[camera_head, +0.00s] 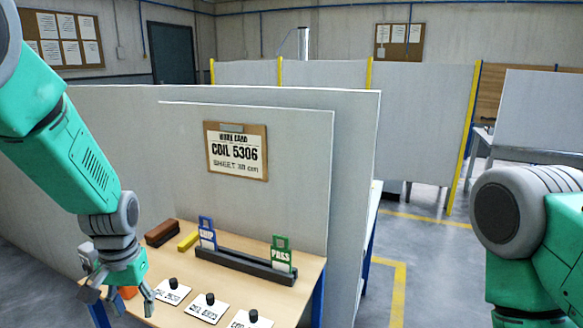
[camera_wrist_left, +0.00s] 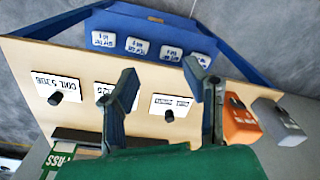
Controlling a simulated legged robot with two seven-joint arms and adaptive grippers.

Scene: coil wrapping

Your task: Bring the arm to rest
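My left arm comes in from the left in the head view. Its gripper (camera_head: 118,297) hangs low over the left end of the wooden table (camera_head: 296,262), fingers pointing down. In the left wrist view the fingers (camera_wrist_left: 162,80) are spread apart, with nothing held between them. Below them lie white cards with black knobs, one of them a coil card (camera_wrist_left: 57,86). My right arm shows at the right edge of the head view; its gripper is out of view.
A dark rack (camera_head: 245,264) holds a blue tag (camera_head: 207,234) and a green tag (camera_head: 281,254). A brown block (camera_head: 162,233) and yellow bar (camera_head: 188,241) lie behind my left gripper. An orange box (camera_wrist_left: 240,122) and grey box (camera_wrist_left: 278,122) stand close beside a finger. A panel (camera_head: 300,150) rises behind.

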